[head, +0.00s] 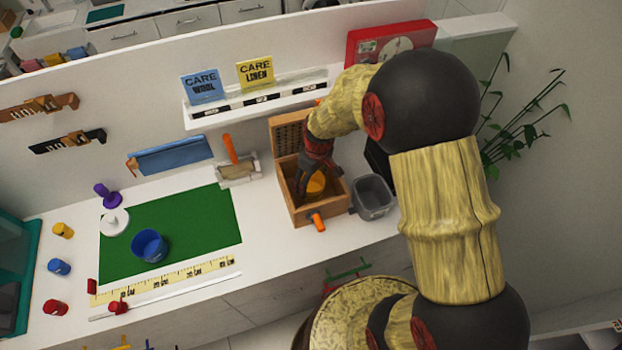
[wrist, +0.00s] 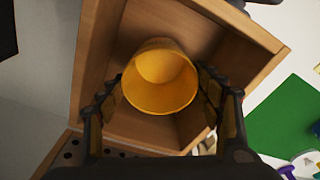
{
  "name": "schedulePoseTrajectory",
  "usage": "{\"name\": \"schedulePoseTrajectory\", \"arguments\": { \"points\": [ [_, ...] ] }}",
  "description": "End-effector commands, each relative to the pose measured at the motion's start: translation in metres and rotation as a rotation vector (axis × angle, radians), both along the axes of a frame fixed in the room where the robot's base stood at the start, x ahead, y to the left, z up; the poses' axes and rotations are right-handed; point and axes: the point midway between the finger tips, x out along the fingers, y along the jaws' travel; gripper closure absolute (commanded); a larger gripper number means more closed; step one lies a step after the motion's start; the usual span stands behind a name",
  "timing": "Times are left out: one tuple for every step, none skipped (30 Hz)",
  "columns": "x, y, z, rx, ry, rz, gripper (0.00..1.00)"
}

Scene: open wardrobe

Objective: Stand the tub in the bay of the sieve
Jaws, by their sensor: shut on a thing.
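The yellow tub (head: 316,187) is inside an open wooden box (head: 302,214), its round mouth facing the wrist camera. My gripper (wrist: 162,92) is shut on the tub (wrist: 160,84), with one finger on each side of it. The box walls (wrist: 95,60) surround the tub in the wrist view. A perforated wooden panel (head: 288,137), which looks like the sieve, stands at the back of the box; its holes also show at the lower left of the wrist view. Whether the tub's base touches the box floor is hidden.
A grey bin (head: 373,197) stands right of the box, and an orange handle (head: 318,222) sticks out at its front. A blue cup (head: 149,246) stands on the green mat (head: 200,220) at left. A shelf with two care signs hangs behind.

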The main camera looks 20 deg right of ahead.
Motion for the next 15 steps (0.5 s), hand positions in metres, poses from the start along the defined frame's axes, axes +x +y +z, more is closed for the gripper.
{"name": "schedulePoseTrajectory", "arguments": {
  "points": [
    [0.0,0.0,-0.0049,0.0,0.0,0.0,0.6],
    [0.0,0.0,-0.0063,0.0,0.0,0.0,0.6],
    [-0.0001,0.0,-0.0078,0.0,0.0,0.0,0.6],
    [0.0,0.0,-0.0086,0.0,0.0,0.0,0.6],
    [0.0,0.0,-0.0093,0.0,0.0,0.0,0.6],
    [0.0,0.0,-0.0099,0.0,0.0,0.0,0.6],
    [0.0,0.0,-0.0101,0.0,0.0,0.0,0.6],
    [0.0,0.0,-0.0103,0.0,0.0,0.0,0.6],
    [0.0,0.0,-0.0102,0.0,0.0,0.0,0.6],
    [0.0001,0.0001,-0.0102,0.0,0.0,0.0,0.6],
    [0.0,0.0,-0.0101,0.0,0.0,0.0,0.6],
    [0.0001,0.0,-0.01,0.0,0.0,0.0,0.6],
    [0.0001,0.0,-0.0099,0.0,0.0,0.0,0.6],
    [0.0001,0.0,-0.0099,0.0,0.0,0.0,0.6],
    [0.0001,0.0,-0.0099,0.0,0.0,0.0,0.6]
  ]
}}
